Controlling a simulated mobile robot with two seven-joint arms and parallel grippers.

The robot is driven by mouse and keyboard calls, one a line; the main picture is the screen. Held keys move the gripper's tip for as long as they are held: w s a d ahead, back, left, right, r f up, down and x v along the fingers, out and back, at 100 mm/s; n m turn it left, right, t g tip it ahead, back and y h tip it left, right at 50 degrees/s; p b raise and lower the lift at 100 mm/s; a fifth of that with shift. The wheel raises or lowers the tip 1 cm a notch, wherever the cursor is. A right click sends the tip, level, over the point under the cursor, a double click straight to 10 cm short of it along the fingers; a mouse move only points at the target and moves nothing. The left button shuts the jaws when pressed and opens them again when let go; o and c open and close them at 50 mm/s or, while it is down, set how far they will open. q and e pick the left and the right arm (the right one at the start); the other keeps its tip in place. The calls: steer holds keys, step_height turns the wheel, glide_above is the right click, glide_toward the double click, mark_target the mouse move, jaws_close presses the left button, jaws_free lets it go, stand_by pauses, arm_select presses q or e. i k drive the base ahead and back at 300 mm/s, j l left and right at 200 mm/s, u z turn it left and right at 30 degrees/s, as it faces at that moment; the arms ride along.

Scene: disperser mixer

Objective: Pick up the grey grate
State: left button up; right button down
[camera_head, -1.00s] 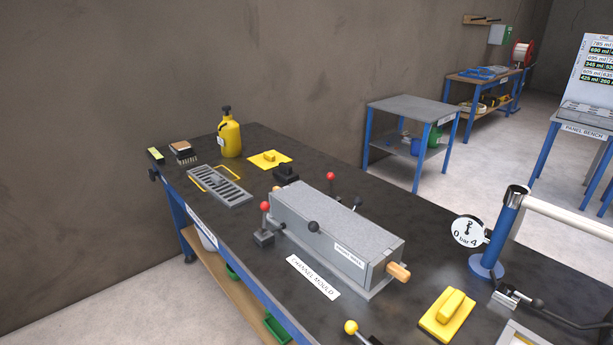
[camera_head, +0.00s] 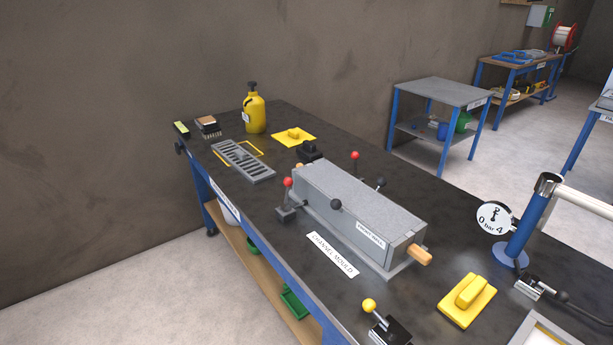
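The grey grate (camera_head: 243,161) is a flat slotted rectangle lying on the dark bench top (camera_head: 420,205) toward its far left end. A yellow outlined rectangle (camera_head: 259,149) is marked on the bench and the grate partly covers it, set off to its left. Nothing is on top of the grate. Neither of my grippers shows in the head view.
The grey channel mould (camera_head: 350,205) with red and black knobbed levers stands right of the grate. A gauge (camera_head: 495,217) on a blue post stands at right.

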mark_target(239, 152)
steer(key=i+j+z, duration=0.1)
steer(key=i+j, duration=0.2)
steer(key=j, duration=0.15)
steer(key=i+j+z, duration=0.1)
steer(key=i+j, duration=0.2)
steer(key=j, duration=0.2)
